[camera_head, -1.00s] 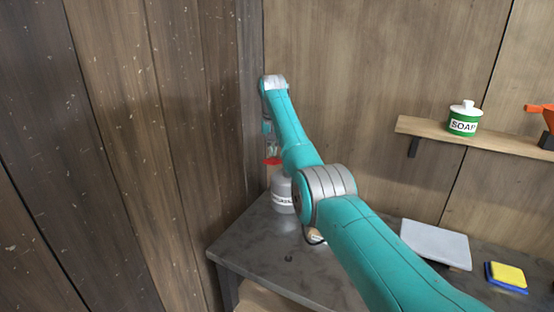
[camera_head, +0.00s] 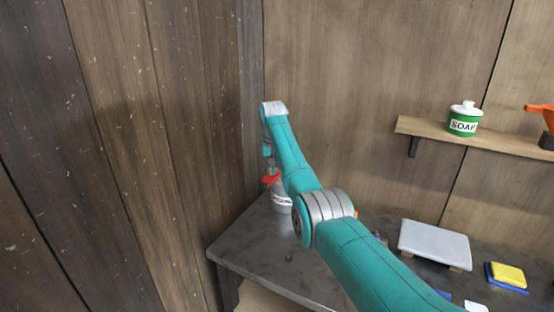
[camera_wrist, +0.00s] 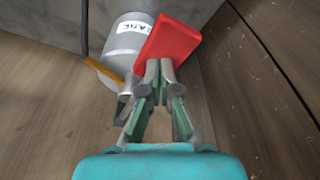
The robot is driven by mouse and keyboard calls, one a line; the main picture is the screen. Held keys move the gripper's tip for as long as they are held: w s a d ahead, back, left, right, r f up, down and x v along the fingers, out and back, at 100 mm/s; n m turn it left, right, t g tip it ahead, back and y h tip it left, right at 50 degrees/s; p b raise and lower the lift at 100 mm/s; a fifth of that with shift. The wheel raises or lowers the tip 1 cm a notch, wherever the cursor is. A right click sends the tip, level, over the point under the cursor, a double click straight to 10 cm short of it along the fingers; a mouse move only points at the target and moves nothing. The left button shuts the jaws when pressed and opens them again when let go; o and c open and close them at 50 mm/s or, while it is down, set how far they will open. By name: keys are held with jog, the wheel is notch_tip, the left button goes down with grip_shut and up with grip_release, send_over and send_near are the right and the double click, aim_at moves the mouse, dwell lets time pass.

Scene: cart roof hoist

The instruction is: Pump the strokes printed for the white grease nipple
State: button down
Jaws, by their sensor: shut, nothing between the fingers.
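A grey pump canister (camera_head: 283,203) stands at the bench's back left corner, partly behind my arm. In the wrist view the canister (camera_wrist: 128,40) has a white label with dark letters, only partly legible. My gripper (camera_wrist: 160,68) is shut and holds nothing. In the head view my gripper is mostly hidden. I cannot make out a white grease nipple or a printed stroke count.
A light grey slab (camera_head: 435,243) and a yellow sponge (camera_head: 507,274) on blue lie at right. A wooden shelf (camera_head: 485,137) holds a soap jar (camera_head: 464,119). A plank wall (camera_head: 190,150) stands close at left.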

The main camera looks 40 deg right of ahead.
jog(key=shift+f, duration=0.35)
notch_tip(320, 180, up, 9)
dwell(0.5)
jog(key=shift+f, duration=0.25)
jog(key=shift+f, duration=4.2)
jog(key=shift+r, duration=0.1)
notch_tip(320, 180, up, 8)
jog(key=shift+r, duration=0.25)
